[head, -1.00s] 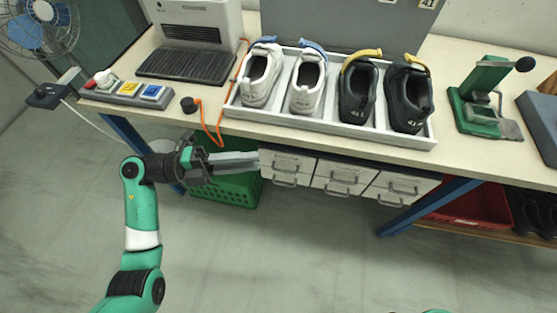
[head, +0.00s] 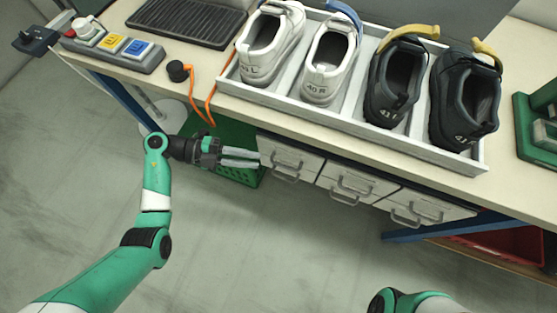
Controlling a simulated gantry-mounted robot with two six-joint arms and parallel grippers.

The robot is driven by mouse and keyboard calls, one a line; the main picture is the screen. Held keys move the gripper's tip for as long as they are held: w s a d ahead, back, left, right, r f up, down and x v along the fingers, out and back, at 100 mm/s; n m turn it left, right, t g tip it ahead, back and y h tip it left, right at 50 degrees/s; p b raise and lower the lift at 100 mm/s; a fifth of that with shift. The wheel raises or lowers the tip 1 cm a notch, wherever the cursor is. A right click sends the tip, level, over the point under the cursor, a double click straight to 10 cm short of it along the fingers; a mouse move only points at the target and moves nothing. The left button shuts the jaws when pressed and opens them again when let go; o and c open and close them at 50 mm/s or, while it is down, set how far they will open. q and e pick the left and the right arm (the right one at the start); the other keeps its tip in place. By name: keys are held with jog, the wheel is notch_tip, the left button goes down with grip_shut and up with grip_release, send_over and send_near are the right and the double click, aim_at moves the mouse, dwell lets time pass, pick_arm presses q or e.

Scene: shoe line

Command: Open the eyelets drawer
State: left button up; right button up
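Under the bench hangs a white drawer unit (head: 330,172) with three columns of small drawers, each with a grey handle. The drawers look shut. Their labels are too small to read, so I cannot tell which is the eyelets drawer. My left gripper (head: 257,158) is at the left end of the unit, pointing right, with its fingertips close to the left column (head: 290,155) and its handles. A narrow gap shows between its two fingers and nothing is seen between them. I cannot tell whether the tips touch. My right gripper is out of view.
A white tray (head: 300,112) of white and dark shoes stands on the bench (head: 205,62) above the drawers. A green crate (head: 238,137) is behind my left gripper. An orange cable (head: 213,95) hangs over the bench edge. The floor in front is clear.

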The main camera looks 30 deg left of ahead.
aim_at(278, 164)
pick_arm(q)
jog(key=b+x, duration=0.2)
jog(key=x, duration=0.5)
jog(key=shift+s+f, duration=0.15)
jog(key=shift+w+d, duration=0.3)
jog(key=shift+d, duration=0.05)
grip_shut()
dwell(0.7)
